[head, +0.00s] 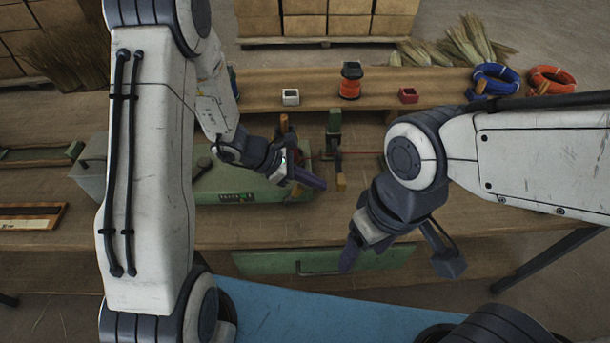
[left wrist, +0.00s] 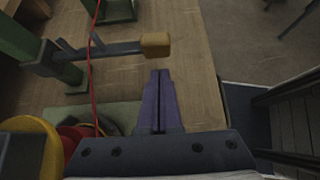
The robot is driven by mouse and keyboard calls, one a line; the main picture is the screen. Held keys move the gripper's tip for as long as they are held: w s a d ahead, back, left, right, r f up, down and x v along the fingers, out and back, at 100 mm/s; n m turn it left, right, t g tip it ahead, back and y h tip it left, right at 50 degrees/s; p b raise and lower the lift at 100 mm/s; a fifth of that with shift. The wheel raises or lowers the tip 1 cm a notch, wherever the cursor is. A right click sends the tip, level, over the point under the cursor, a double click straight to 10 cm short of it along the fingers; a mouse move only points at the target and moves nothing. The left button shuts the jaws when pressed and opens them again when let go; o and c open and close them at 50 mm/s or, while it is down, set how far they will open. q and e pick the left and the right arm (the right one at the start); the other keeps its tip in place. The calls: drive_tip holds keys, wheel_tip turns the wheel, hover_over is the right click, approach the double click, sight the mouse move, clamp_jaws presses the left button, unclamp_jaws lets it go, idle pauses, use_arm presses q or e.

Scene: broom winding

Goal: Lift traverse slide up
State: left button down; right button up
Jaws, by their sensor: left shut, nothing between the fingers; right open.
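A green machine (head: 230,185) stands on the wooden workbench, with a green upright post (head: 334,128) at its right. A grey bar with a yellow-tan block (left wrist: 155,45) on its end reaches out from a green part (left wrist: 30,45) in the left wrist view; this looks like the traverse slide's handle. The block (head: 341,182) also shows in the head view, just right of my left fingertips. My left gripper (head: 318,184) is shut and empty; its purple fingers (left wrist: 160,100) point toward the block with a small gap. My right gripper (head: 400,258) is open and empty in front of the bench.
A red cord (left wrist: 92,80) runs beside the bar. The bench's right front is clear.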

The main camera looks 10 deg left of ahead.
sight(336, 181)
use_arm(q)
drive_tip(key=shift+x, duration=1.95)
wheel_tip(336, 181, up, 4)
drive_tip(key=shift+r+p, duration=0.1)
drive_tip(key=shift+p, duration=1.1)
